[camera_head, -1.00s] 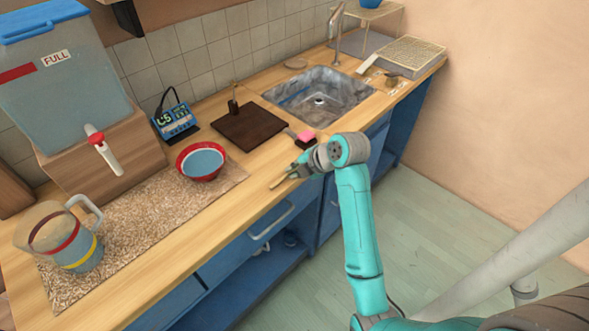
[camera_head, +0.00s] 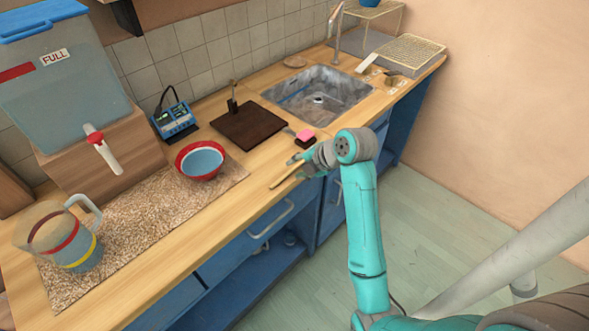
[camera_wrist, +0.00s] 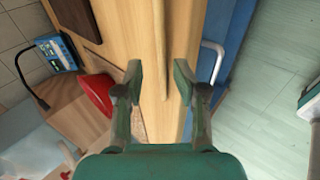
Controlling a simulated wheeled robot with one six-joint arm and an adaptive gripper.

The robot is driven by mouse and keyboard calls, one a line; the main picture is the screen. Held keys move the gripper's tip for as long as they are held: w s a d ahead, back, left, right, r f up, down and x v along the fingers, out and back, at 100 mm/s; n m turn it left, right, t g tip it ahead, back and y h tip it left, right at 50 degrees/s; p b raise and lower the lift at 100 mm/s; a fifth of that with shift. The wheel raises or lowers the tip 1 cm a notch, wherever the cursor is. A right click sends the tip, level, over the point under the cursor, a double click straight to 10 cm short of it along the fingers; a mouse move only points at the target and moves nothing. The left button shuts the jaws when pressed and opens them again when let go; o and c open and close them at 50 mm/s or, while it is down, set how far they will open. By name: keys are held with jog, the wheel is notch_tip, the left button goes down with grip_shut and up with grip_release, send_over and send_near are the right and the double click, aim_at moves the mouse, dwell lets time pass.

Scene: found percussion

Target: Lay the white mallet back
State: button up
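A thin pale stick (camera_head: 285,180), apparently the white mallet's handle, is at the counter's front edge in the head view. In the wrist view the stick (camera_wrist: 159,45) runs lengthwise between my fingers, over the wooden counter. No mallet head can be made out. My gripper (camera_head: 298,164) is at the stick's right end in the head view. In the wrist view my gripper (camera_wrist: 158,82) is open, with a clear gap on both sides of the stick. Whether the stick lies flat on the wood is hard to tell.
A red bowl (camera_head: 184,166) stands on the speckled mat (camera_head: 150,215). A dark board (camera_head: 265,134), a pink block (camera_head: 305,134) and the sink (camera_head: 340,84) are behind my gripper. A blue device (camera_head: 174,121), a jug (camera_head: 85,250) and a water tank (camera_head: 60,85) are left.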

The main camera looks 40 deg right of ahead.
jog(key=v, duration=0.9)
jog(key=shift+s+r, duration=0.25)
jog(key=shift+r, duration=0.05)
jog(key=s+a+f+m+t+h, duration=0.1)
jog(key=s+a+f+m, duration=0.3)
jog(key=a+f+m, duration=0.3)
jog(key=s+a+f+m+t+h, duration=0.1)
jog(key=s+a+f+m+t, duration=0.15)
jog(key=a+f+m, duration=0.45)
jog(key=s+a+r+m+t, duration=0.1)
jog(key=s+a, duration=0.3)
jog(key=s, duration=0.8)
jog(key=s+a+r+m+t, duration=0.2)
jog(key=s+a, duration=0.3)
jog(key=s, duration=0.7)
jog(key=shift+r+m+y, duration=0.4)
jog(key=shift+r+m, duration=0.4)
jog(key=shift+m, duration=0.1)
jog(key=shift+a, duration=0.15)
